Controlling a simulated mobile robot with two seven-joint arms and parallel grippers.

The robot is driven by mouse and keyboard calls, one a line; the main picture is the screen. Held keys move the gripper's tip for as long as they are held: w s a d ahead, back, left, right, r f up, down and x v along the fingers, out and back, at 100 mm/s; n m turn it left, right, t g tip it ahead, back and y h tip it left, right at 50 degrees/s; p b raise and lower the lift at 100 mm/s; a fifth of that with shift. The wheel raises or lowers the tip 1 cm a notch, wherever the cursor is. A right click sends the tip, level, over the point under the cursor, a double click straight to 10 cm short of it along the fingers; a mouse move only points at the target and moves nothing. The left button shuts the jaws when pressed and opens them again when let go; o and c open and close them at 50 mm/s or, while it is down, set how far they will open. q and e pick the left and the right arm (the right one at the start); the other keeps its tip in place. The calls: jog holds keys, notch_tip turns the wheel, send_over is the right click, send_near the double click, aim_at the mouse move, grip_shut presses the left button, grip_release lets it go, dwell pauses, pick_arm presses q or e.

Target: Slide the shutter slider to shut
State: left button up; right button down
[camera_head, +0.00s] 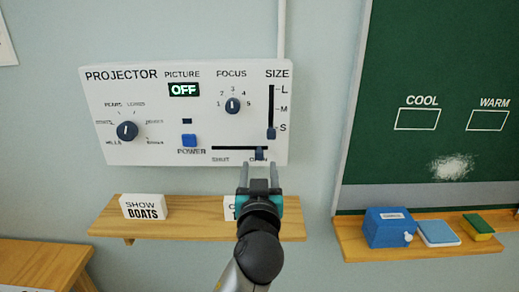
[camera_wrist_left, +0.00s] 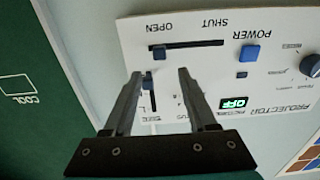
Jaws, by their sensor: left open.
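The shutter slider (camera_head: 260,153) is a small dark blue knob at the OPEN end, the right end, of a horizontal black slot low on the white projector panel (camera_head: 190,100). The slot's left end is labelled SHUT. In the left wrist view, which is upside down, the shutter slider (camera_wrist_left: 158,53) shows beyond the fingertips, between their lines. My left gripper (camera_head: 260,168) is open and empty, with its fingers pointing at the panel just below the knob in the head view. I cannot tell how far the tips are from the panel. My right gripper is not in view.
The size slider (camera_head: 271,133) sits just above the shutter slot's right end. A wooden shelf (camera_head: 185,222) with a SHOW BOATS block (camera_head: 145,207) runs below. A chalkboard (camera_head: 440,90) stands at right.

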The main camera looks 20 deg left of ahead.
aim_at(259, 154)
pick_arm(q)
jog(key=x, duration=0.8)
jog(key=shift+w+a+f+p, duration=0.1)
jog(key=shift+w+p, duration=0.15)
jog(key=shift+p, duration=0.15)
grip_shut()
dwell(1.1)
